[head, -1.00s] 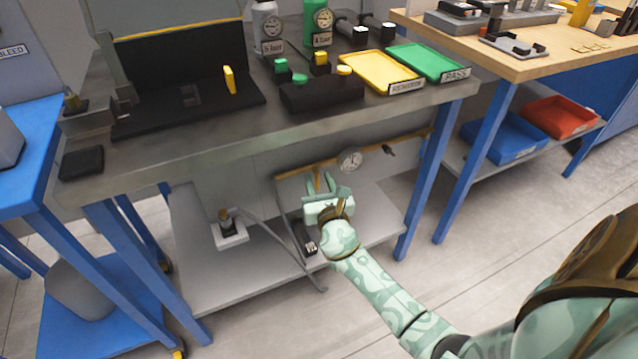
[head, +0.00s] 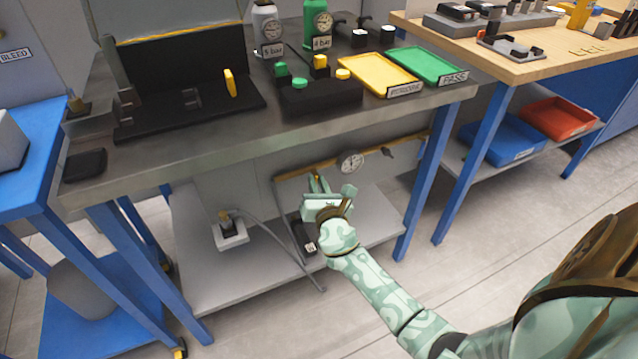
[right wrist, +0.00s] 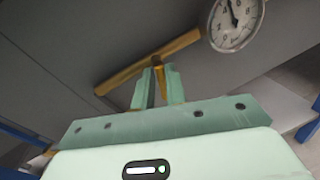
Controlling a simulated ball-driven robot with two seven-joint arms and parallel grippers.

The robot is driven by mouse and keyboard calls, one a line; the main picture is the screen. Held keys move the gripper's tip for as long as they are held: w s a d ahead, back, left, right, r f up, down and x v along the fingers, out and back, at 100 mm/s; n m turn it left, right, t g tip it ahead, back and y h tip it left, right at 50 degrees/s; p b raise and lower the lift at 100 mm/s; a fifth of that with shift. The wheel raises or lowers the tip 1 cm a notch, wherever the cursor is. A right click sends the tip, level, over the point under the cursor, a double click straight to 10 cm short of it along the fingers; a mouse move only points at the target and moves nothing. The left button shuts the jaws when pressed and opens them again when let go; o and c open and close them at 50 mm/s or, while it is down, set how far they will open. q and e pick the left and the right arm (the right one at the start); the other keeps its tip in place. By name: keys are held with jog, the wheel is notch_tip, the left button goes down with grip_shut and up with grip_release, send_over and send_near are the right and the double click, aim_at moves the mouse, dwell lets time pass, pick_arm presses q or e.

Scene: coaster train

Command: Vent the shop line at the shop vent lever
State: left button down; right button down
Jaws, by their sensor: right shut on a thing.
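The shop vent lever, a small yellow handle (right wrist: 157,63), stands at the brass pipe (right wrist: 125,80) under the grey bench. In the right wrist view, my right gripper (right wrist: 157,85) has its two pale green fingers close together on either side of the lever. It is shut on the lever. In the head view, the right gripper (head: 319,184) reaches under the bench top to the pipe (head: 300,173), and its fingers hide most of the lever. A round white gauge (head: 350,162) sits on the pipe to the right; it also shows in the right wrist view (right wrist: 236,20). My left gripper is not in view.
The bench top (head: 190,150) overhangs the lever. A lower shelf (head: 230,270) carries a small white-based device (head: 230,232) with a grey hose. A blue bench leg (head: 428,185) stands to the right. A yellow tray (head: 375,75) and a green tray (head: 428,65) lie above.

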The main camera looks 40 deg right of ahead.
jog(key=shift+r+m+p, duration=0.15)
jog(key=shift+m+p, duration=0.15)
jog(key=shift+m, duration=0.6)
pick_arm(q)
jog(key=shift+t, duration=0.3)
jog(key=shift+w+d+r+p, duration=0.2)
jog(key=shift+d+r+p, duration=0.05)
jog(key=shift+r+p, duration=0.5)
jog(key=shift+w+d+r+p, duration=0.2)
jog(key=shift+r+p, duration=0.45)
jog(key=shift+p, duration=0.15)
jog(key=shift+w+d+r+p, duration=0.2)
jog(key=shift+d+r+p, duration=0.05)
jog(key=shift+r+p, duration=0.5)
pick_arm(e)
jog(key=shift+r+m+g+y, duration=0.15)
jog(key=shift+m+y, duration=0.4)
jog(key=shift+m, duration=1.3)
jog(key=shift+r+m+g+y, duration=0.1)
jog(key=shift+m+y, duration=0.4)
jog(key=shift+m, duration=1.3)
jog(key=shift+r+m+g+y, duration=0.15)
jog(key=shift+m+y, duration=0.4)
jog(key=shift+m, duration=1.3)
jog(key=c, duration=1.5)
grip_release()
jog(key=shift+o, duration=0.2)
jog(key=shift+s+a, duration=0.1)
